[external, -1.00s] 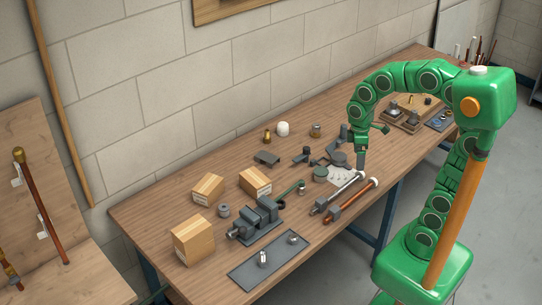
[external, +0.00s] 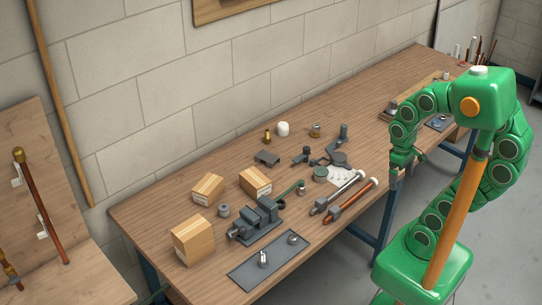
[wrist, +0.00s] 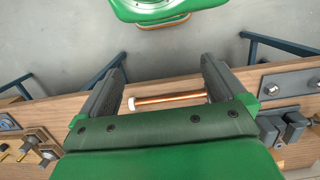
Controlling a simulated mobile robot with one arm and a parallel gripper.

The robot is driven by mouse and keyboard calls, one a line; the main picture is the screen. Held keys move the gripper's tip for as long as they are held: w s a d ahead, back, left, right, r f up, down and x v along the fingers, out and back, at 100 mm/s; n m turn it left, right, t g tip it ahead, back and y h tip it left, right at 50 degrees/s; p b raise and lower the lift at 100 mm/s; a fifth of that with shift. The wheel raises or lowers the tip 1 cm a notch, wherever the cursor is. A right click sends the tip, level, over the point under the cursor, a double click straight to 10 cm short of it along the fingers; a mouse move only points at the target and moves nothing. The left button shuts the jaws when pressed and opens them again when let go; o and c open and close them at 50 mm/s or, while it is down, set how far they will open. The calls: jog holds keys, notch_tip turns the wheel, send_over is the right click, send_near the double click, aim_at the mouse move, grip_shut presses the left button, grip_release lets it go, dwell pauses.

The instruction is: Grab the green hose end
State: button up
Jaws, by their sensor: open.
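A short green hose end (external: 291,189) sticks out up and to the right from the grey vise (external: 258,218) on the bench in the external view. In the wrist view a small green piece, perhaps the hose, shows at the right edge beside grey clamp parts. My gripper (external: 393,184) points down by the bench's front edge, well to the right of the hose end. In the wrist view my gripper (wrist: 163,70) has its two dark fingers spread wide. Nothing is held between them; a copper pipe (wrist: 170,98) with a white end shows beyond.
The copper pipe (external: 358,195) and a silver pipe (external: 345,188) lie in grey holders between my gripper and the vise. Cardboard boxes (external: 193,240) stand left of the vise. A dark plate (external: 267,263) lies at the front edge.

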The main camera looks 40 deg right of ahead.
jog(key=c, duration=0.7)
jog(key=w+a+f+m+y, duration=0.3)
jog(key=w+a+m+y, duration=0.15)
jog(key=w+a, duration=0.45)
jog(key=m+t+y, duration=0.4)
jog(key=m+y, duration=0.4)
jog(key=m, duration=0.8)
send_near(302, 187)
jog(key=shift+w+a+r, duration=0.1)
jog(key=shift+w+a, duration=0.05)
jog(key=shift+a, duration=0.4)
jog(key=shift+w+a, duration=0.2)
jog(key=shift+a, duration=0.3)
jog(key=shift+w+x, duration=0.15)
jog(key=shift+x, duration=1.2)
jog(key=shift+w+x, duration=0.15)
jog(key=shift+x, duration=1.15)
